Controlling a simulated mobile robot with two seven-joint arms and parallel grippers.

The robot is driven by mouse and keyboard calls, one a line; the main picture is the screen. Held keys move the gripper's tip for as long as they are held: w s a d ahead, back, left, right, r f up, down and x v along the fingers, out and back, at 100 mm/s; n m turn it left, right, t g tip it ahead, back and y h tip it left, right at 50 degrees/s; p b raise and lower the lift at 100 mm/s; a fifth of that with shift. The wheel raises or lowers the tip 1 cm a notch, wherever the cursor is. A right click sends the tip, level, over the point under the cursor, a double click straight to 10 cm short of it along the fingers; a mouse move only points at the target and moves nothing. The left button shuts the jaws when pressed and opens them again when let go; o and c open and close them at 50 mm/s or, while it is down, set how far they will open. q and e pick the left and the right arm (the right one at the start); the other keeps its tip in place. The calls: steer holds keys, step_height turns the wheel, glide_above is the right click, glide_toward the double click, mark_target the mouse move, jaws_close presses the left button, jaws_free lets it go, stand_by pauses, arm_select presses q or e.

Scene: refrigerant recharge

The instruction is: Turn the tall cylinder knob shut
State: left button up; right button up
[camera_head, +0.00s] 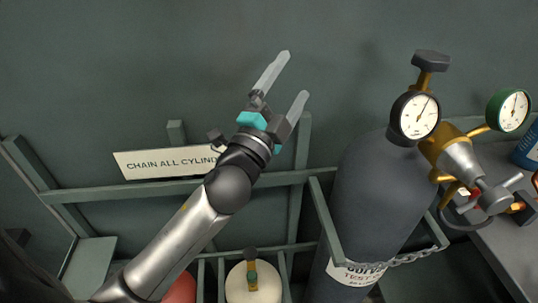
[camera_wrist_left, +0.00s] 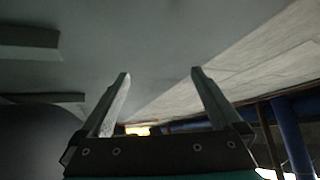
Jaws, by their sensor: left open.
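The tall dark grey cylinder (camera_head: 372,190) stands upright in the rack at the right of the head view. Its dark knob (camera_head: 431,62) sits on a brass stem at the top, above the gauges. My left gripper (camera_head: 292,76) is open and empty, raised left of the cylinder and apart from the knob. Its two fingers also show in the left wrist view (camera_wrist_left: 160,75), with nothing between them. The knob cannot be made out in the wrist view. My right gripper is not in view.
Two round gauges (camera_head: 415,115) (camera_head: 515,110) and a brass regulator (camera_head: 455,155) project beside the cylinder top. A chain (camera_head: 415,257) and green rack rails (camera_head: 150,190) surround it. A sign (camera_head: 150,163) hangs behind my arm. A cream tank (camera_head: 254,284) stands low. A grey bench (camera_head: 500,245) is at right.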

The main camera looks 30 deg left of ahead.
arm_select(q)
step_height(320, 180, down, 16)
steer(key=s+a+n+g+y, duration=0.2)
steer(key=n+g+y, duration=0.1)
steer(key=n+g, duration=0.3)
steer(key=shift+s+a+r+n+g, duration=0.15)
steer(key=shift+s+a+n+g, duration=0.25)
steer(key=shift+n, duration=0.3)
